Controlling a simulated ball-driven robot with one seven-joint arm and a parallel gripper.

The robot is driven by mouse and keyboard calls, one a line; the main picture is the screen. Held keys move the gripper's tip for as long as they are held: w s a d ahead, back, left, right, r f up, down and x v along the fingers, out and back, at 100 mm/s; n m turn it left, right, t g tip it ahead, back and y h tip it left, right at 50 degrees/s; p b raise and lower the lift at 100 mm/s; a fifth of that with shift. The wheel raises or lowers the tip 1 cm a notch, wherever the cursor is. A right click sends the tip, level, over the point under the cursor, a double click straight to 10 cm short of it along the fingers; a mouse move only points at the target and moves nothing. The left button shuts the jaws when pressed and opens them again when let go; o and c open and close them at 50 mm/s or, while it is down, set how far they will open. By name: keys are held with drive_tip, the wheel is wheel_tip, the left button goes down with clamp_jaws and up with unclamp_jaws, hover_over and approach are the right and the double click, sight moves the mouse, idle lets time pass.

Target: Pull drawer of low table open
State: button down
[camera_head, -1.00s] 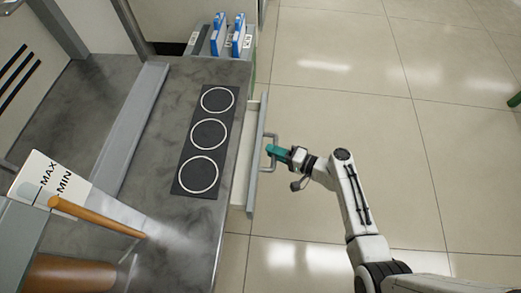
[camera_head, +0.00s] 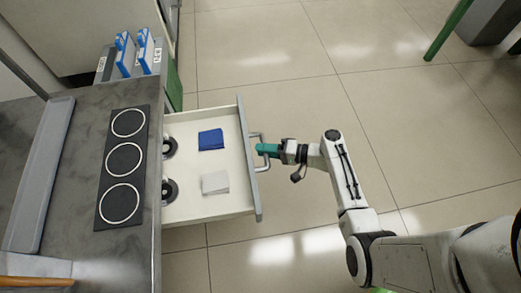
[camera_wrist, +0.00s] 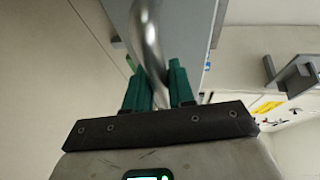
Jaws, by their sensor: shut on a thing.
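The drawer (camera_head: 222,205) of the low table (camera_head: 70,125) stands well out from the table's right side in the head view. A blue folded cloth (camera_head: 211,139), a pale folded cloth (camera_head: 215,182) and two dark round things (camera_head: 169,190) show inside it. Its bar handle (camera_head: 262,139) is on the grey front panel. My gripper (camera_head: 262,149) is at the handle, with its green fingers on it. In the wrist view the fingers (camera_wrist: 160,85) are shut around the metal handle bar (camera_wrist: 147,40).
The table top bears a dark panel with three ringed circles (camera_head: 123,158) and a grey ledge (camera_head: 40,175). Blue-and-white items (camera_head: 135,52) stand in a grey holder at the table's far end. The tiled floor (camera_head: 300,80) around the drawer is clear.

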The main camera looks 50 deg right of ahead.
drive_tip(key=shift+s+d, duration=0.15)
drive_tip(key=shift+s, duration=0.05)
drive_tip(key=c, duration=1.1)
unclamp_jaws()
drive_tip(key=shift+o, duration=0.2)
drive_tip(key=p+v, duration=0.2)
drive_tip(key=v, duration=0.8)
drive_tip(key=shift+s+d+p, duration=0.2)
drive_tip(key=shift+s+p, duration=0.05)
drive_tip(key=shift+p, duration=0.15)
